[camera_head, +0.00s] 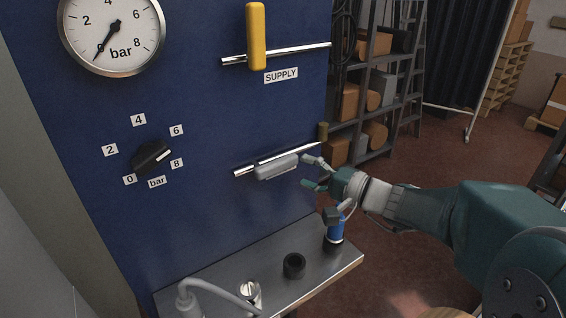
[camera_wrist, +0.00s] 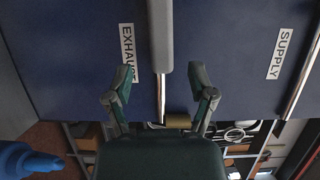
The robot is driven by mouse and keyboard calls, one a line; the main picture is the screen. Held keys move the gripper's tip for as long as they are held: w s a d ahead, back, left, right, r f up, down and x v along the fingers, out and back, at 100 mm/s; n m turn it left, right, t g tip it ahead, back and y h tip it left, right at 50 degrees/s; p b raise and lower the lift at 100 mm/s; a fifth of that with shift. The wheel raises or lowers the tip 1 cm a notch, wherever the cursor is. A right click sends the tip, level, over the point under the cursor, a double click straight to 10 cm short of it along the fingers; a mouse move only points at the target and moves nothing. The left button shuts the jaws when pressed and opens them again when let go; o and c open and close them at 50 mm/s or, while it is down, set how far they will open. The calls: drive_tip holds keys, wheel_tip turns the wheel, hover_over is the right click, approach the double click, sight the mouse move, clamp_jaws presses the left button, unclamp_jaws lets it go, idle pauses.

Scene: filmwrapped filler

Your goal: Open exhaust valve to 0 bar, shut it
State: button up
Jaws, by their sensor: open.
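The exhaust valve's grey lever (camera_head: 277,167) lies along its silver pipe (camera_head: 242,173) on the blue panel, parallel to it. In the wrist view the lever (camera_wrist: 160,35) is at the top, beside the EXHAUST label (camera_wrist: 127,50). My gripper (camera_head: 309,172) is open at the right end of the lever. In the wrist view its fingertips (camera_wrist: 160,80) are spread to either side of the pipe line, just short of the lever's end; contact is not visible. The pressure gauge (camera_head: 112,35) has its needle at the lower left, near 0.
The yellow supply lever (camera_head: 256,38) stands across its pipe (camera_head: 300,51) above. A black knob (camera_head: 151,157) sits left, among bar numbers. A metal shelf (camera_head: 215,274) below carries a blue bottle (camera_head: 336,228), a black ring (camera_head: 293,265) and a grey hose (camera_head: 205,287). Racks (camera_head: 375,80) stand behind.

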sight(288, 166)
drive_tip(key=x, duration=0.6)
clamp_jaws()
